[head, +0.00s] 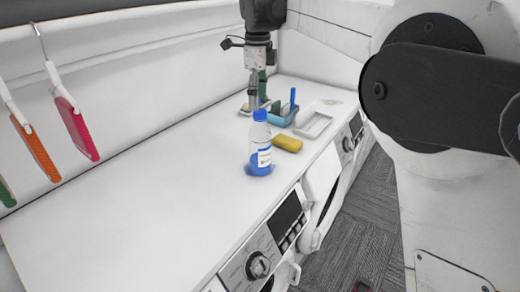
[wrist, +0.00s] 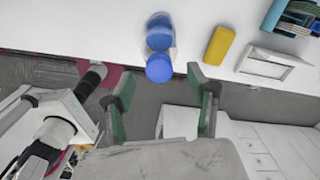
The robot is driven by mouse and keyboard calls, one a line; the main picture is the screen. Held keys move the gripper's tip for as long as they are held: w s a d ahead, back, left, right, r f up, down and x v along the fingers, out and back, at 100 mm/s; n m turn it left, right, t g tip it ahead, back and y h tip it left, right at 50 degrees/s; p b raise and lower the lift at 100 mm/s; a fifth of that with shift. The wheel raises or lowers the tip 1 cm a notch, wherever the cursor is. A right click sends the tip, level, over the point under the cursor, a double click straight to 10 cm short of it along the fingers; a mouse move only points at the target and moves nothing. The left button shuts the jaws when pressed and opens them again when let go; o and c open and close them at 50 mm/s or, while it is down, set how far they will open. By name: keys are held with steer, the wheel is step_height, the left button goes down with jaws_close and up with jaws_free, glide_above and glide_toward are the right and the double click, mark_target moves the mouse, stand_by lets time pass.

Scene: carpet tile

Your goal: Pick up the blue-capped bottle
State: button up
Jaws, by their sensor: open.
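The blue-capped bottle (head: 259,150) stands upright on the white counter, clear above with a white label and blue in its lower part. In the wrist view its blue cap (wrist: 159,69) shows from above, in line with the gap between the fingertips. My gripper (head: 258,101) is open and empty; in the head view it points down, just above and behind the cap. In the wrist view my gripper (wrist: 160,76) has its two green-padded fingers spread to either side of the cap. I cannot tell the exact height gap. Neither finger visibly grips the bottle.
A yellow sponge (head: 287,143) lies close to the bottle's right. Behind are a blue caddy (head: 281,117) with items and a white tray (head: 314,124).

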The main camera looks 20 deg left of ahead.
mark_target(260, 111)
steer(key=f, duration=0.3)
steer(key=shift+s+d+f+p, duration=0.15)
steer(key=shift+d+f+p, duration=0.2)
steer(key=shift+f, duration=0.65)
steer(key=shift+c, duration=0.5)
jaws_close()
